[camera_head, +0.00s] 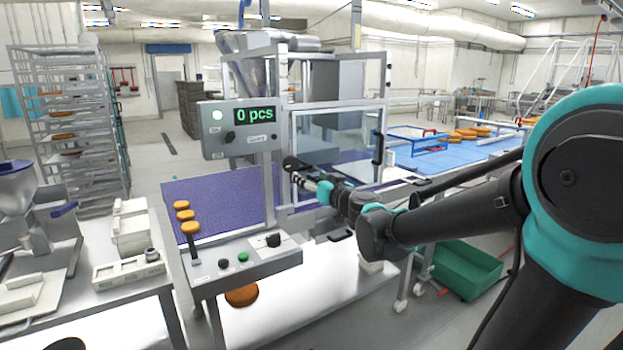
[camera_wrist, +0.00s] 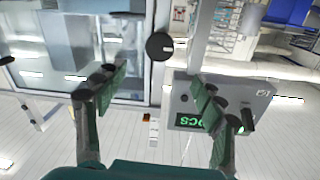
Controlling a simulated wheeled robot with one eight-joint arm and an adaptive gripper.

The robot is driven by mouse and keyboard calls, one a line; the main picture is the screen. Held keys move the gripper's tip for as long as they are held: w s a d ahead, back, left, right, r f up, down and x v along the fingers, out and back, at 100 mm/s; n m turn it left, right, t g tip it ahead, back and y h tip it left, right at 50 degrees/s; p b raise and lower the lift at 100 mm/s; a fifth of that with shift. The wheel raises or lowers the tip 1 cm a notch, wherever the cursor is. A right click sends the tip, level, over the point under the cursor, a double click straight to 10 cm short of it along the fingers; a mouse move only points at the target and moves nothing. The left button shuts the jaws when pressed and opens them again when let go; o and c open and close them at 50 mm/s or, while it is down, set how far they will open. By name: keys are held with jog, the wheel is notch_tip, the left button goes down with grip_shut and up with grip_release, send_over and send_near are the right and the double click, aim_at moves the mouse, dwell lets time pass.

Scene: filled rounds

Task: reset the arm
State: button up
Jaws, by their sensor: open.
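My gripper (camera_head: 298,174) is stretched out in front of the filling machine's glass guard (camera_head: 338,150), near the middle of the head view. In the wrist view my gripper (camera_wrist: 155,88) shows its two fingers wide apart with nothing between them. The machine's display panel (camera_head: 241,128) reads "0 pcs" and shows a green light. In the wrist view this panel (camera_wrist: 220,104) appears upside down, partly behind the right finger. My arm reaches in from the right of the head view. I cannot tell the exact gap between the fingers and the guard.
A blue conveyor (camera_head: 455,158) holds more rounds. A green crate (camera_head: 462,270) is on the floor below my arm. A tray rack (camera_head: 70,130) stands left.

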jog(key=s+d+f+n+g, duration=0.2)
jog(key=s+f+g, duration=0.2)
jog(key=s+f, duration=0.5)
jog(key=s+d+f+m+g+h, duration=0.3)
jog(key=s+d+f+h, duration=0.1)
jog(key=s+d+f, duration=0.4)
jog(key=s+d+f+m+g+h, duration=0.3)
jog(key=s+d+f, duration=0.6)
jog(key=d+f, duration=0.3)
notch_tip(320, 180, down, 2)
jog(key=shift+f+g+h, duration=0.1)
jog(key=shift+g+h, duration=0.6)
jog(key=shift+h, duration=0.3)
jog(key=shift+s+d, duration=0.1)
